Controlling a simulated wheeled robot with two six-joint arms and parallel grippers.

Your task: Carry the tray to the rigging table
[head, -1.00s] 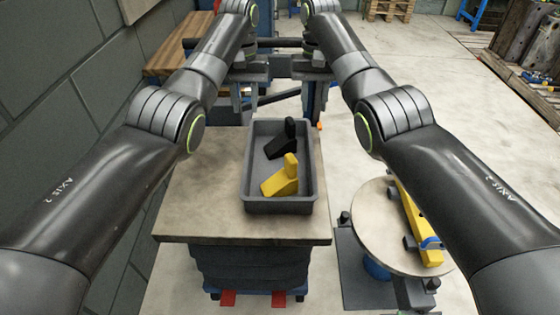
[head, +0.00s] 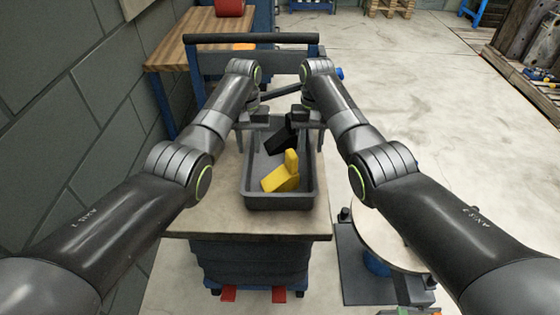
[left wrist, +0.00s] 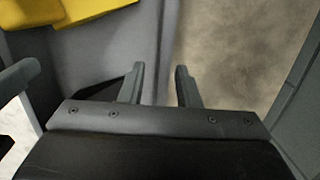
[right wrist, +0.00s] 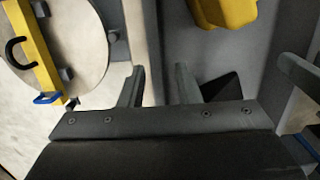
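The grey tray (head: 279,202) sits on the beige top of a wheeled cart (head: 200,220). It holds a yellow block-shaped piece (head: 281,182) and a black one (head: 278,141), partly hidden by my right gripper. My left gripper (head: 251,138) is at the tray's left wall, towards its far end. Its fingers (left wrist: 160,85) are apart, one on each side of the wall. My right gripper (head: 309,138) is at the right wall opposite. Its fingers (right wrist: 159,85) are also apart around that wall. I cannot tell which table is the rigging table.
The cart's dark handle bar (head: 250,39) stands behind the tray. A wooden-topped bench (head: 195,45) is at the back left by the grey wall (head: 60,90). A round-topped stand (head: 375,235) is close on the right. Open floor (head: 420,90) lies back right.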

